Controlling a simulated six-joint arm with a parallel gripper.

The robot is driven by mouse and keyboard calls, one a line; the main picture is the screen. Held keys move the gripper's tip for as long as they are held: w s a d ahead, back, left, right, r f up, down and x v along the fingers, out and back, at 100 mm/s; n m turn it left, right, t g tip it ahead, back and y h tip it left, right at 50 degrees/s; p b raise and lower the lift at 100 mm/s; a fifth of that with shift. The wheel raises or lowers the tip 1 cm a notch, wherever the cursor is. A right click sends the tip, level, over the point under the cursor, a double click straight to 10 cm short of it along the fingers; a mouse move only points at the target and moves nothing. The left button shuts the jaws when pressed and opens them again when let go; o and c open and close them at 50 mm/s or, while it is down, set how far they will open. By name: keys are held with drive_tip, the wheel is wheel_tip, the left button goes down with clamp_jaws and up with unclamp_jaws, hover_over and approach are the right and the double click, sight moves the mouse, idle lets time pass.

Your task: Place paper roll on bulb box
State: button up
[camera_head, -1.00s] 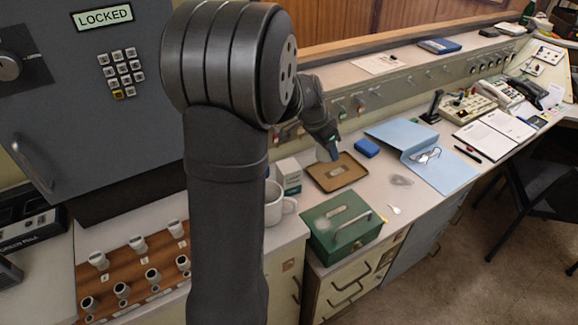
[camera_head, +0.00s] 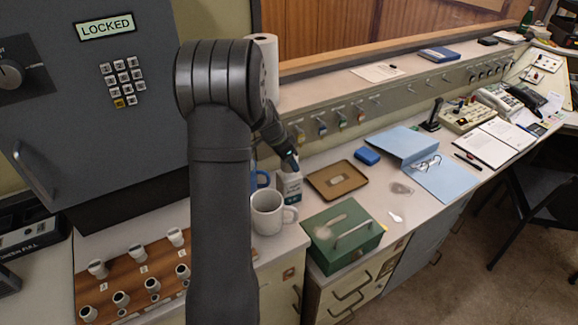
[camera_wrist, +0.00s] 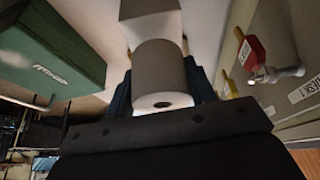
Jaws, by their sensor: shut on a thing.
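A pale paper roll (camera_wrist: 163,70) is held between the dark fingers of my gripper (camera_wrist: 161,90), its end with the dark core hole facing the wrist camera. The bulb box (camera_head: 289,190), white with a green band, stands upright on the counter. In the head view my gripper (camera_head: 291,165) is right at the top of this box, tilted, and the roll is mostly hidden there. In the wrist view the white box (camera_wrist: 150,12) shows just beyond the roll. I cannot tell whether the roll touches it.
A white mug (camera_head: 268,213) and a blue mug (camera_head: 262,179) stand close left of the box. A brown tray (camera_head: 322,187) is to its right, a green cash box (camera_head: 325,245) in front. Hanging keys with a red tag (camera_wrist: 246,52) are close to my gripper.

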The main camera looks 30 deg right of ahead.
drive_tip(key=shift+f, duration=1.25)
drive_tip(key=shift+f, duration=0.15)
drive_tip(key=o, duration=1)
drive_tip(key=v, duration=1.2)
drive_tip(key=shift+d, duration=0.1)
